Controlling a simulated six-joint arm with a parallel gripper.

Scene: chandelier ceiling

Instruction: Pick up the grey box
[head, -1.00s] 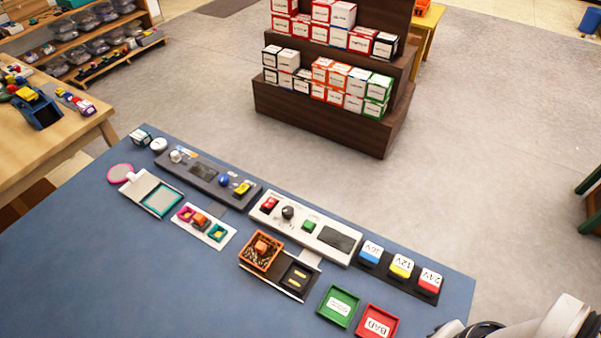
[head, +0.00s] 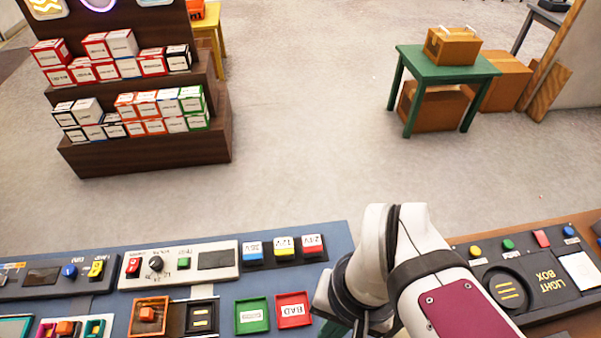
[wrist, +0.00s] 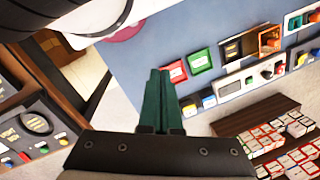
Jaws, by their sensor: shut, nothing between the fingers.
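My gripper (wrist: 160,73) shows two green fingers in the wrist view, shut together with nothing between them. It is over the blue table (wrist: 230,40). In the head view, my arm covers most of the gripper at the table's right end. Several small boxes stand on a dark brown stepped shelf (head: 150,155) beyond the table, far from my gripper. Most have white fronts with red, orange, black or green edges. The black-edged boxes (head: 78,112) at the shelf's left look whitish to grey. I cannot tell which one is the grey box.
The blue table holds control panels (head: 215,262), a green tray (head: 252,316) and a red tray (head: 293,310). A dark light-box panel (head: 530,280) lies at right. A green stool (head: 445,65) with a brown carton (head: 452,46) stands farther back. The floor between shelf and stool is clear.

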